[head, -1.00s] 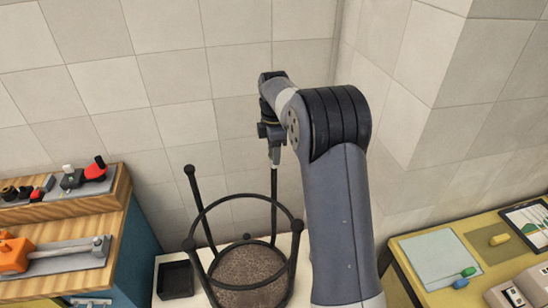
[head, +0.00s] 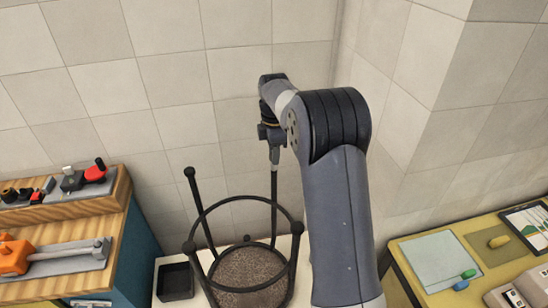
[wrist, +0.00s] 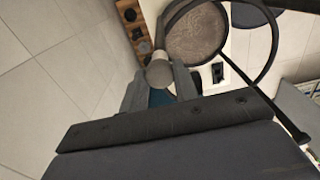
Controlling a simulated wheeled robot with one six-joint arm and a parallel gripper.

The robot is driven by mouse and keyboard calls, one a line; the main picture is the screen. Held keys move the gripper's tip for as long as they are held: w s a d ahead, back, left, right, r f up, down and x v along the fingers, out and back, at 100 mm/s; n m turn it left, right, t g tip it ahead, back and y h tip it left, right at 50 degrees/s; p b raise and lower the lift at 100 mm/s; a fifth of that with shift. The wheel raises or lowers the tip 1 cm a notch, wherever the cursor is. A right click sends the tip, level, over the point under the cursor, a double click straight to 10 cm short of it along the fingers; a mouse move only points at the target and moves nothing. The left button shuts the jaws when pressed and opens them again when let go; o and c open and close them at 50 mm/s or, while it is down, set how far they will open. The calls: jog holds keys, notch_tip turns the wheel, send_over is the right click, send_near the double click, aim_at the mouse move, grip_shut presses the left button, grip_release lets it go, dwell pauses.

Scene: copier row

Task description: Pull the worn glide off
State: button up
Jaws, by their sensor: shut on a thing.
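An upturned stool with black legs and a ring (head: 205,209) stands on a white surface, its round brown speckled seat (head: 249,268) at the bottom. My gripper (head: 274,158) is at the top of the back right leg (head: 273,205), pointing down. In the wrist view my gripper (wrist: 160,82) is shut on a rounded grey glide (wrist: 160,73), which shows between the fingers. I cannot tell whether the glide is still seated on the leg, as the fingers hide the joint. The back left leg ends in a dark knob (head: 190,171).
A small black tray (head: 161,284) sits left of the stool. A wooden bench with an orange tool (head: 14,256) and red-and-black parts (head: 95,174) is at the left. A yellow table (head: 402,247) with a pad and small items is at the right. Tiled walls stand close behind.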

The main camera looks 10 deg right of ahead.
jog(key=shift+r+p, duration=0.65)
jog(key=shift+r, duration=0.05)
jog(key=shift+r+p, duration=1.75)
jog(key=shift+r, duration=1.1)
